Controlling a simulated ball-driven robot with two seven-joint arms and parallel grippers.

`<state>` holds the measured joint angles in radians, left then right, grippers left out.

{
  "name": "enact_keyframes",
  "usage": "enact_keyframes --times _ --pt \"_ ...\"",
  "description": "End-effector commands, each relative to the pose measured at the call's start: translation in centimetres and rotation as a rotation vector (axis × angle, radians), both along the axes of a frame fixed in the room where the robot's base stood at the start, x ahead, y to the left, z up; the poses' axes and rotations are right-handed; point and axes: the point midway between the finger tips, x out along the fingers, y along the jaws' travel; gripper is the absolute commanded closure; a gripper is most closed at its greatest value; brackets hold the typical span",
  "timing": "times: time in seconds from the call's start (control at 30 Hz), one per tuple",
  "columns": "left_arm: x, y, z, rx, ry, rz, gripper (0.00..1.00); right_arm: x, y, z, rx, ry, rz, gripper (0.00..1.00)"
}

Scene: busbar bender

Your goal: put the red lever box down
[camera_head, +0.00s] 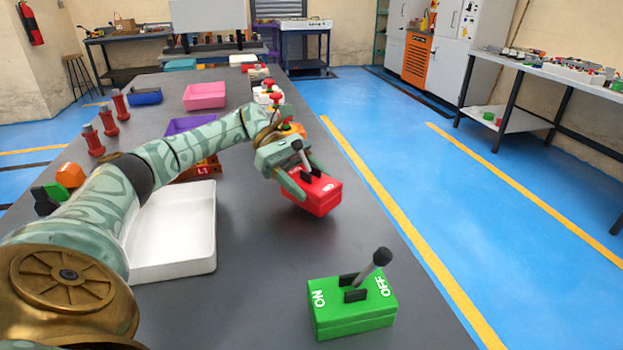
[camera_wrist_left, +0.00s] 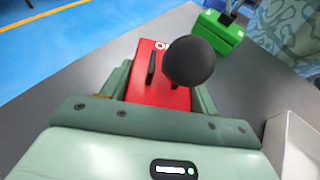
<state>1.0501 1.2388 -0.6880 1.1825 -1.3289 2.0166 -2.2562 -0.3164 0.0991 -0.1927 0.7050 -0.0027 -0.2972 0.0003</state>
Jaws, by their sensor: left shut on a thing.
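The red lever box (camera_head: 318,193) is in my left gripper (camera_head: 297,185), near the right edge of the grey table in the head view. It has a black lever with a dark knob on top. In the left wrist view the red box (camera_wrist_left: 160,95) sits between the two green fingers of the left gripper (camera_wrist_left: 160,100), and the round black knob hides part of its top. The box looks slightly tilted in the head view. I cannot tell whether its underside touches the table. My right gripper is in neither view.
A green lever box (camera_head: 352,305) stands at the table's near right edge. A white tray (camera_head: 203,262) lies to the left, under my arm. Pink (camera_head: 204,95) and purple (camera_head: 190,124) bins and red posts (camera_head: 107,122) are farther back. Bare grey table lies between tray and green box.

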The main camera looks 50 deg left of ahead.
Motion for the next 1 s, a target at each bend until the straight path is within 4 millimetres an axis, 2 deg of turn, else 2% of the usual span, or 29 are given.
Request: enact_keyframes --times 0.03,0.1,0.47,0.5,0.57,0.8,0.9,1.0 --pt "0.0 0.0 -1.3 0.001 0.005 0.000 0.71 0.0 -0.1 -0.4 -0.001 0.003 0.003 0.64" --pt "0.0 0.0 -2.1 0.001 0.004 -0.001 0.71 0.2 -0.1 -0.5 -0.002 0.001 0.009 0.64" --pt "0.0 0.0 -2.5 0.000 0.001 -0.001 0.71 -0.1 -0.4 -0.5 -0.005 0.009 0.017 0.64" --pt "0.0 0.0 -2.4 0.001 0.001 0.000 0.32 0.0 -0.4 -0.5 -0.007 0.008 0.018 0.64" --pt "0.0 0.0 -2.3 0.001 0.000 0.000 0.18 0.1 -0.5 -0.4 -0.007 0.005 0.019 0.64" --pt "0.0 0.0 -2.3 0.001 0.000 0.000 0.18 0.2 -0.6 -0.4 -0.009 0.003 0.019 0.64" --pt "-0.1 0.0 -1.7 0.001 -0.002 0.000 0.18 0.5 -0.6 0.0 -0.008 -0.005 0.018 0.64" --pt "0.0 1.5 -1.6 0.003 0.001 0.004 0.18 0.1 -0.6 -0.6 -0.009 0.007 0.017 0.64"
